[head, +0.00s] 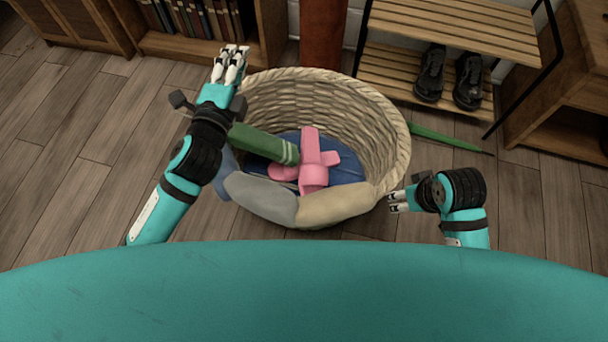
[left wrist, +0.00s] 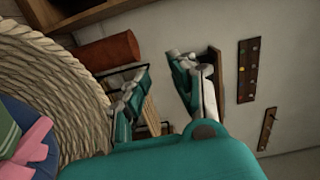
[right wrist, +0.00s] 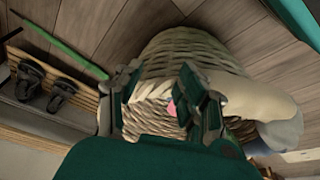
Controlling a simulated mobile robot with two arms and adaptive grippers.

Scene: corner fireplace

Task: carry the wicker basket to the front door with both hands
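The wicker basket (head: 345,110) stands on the wood floor in the head view. It holds a pink piece (head: 313,160), a green roll (head: 262,142), blue cloth (head: 345,168) and grey and beige cloth draped over its near rim. My left gripper (head: 232,65) is at the basket's far left rim. In the left wrist view its fingers (left wrist: 160,90) are spread, with the basket (left wrist: 60,80) to their left. My right gripper (head: 395,202) is beside the near right rim. In the right wrist view its fingers (right wrist: 160,95) are spread in front of the basket (right wrist: 190,55); contact is unclear.
A slatted shoe bench (head: 450,30) with black shoes (head: 450,78) stands behind right. A green strip (head: 450,138) lies on the floor right of the basket. A bookshelf (head: 195,45) is behind left. Open floor (head: 70,130) lies to the left.

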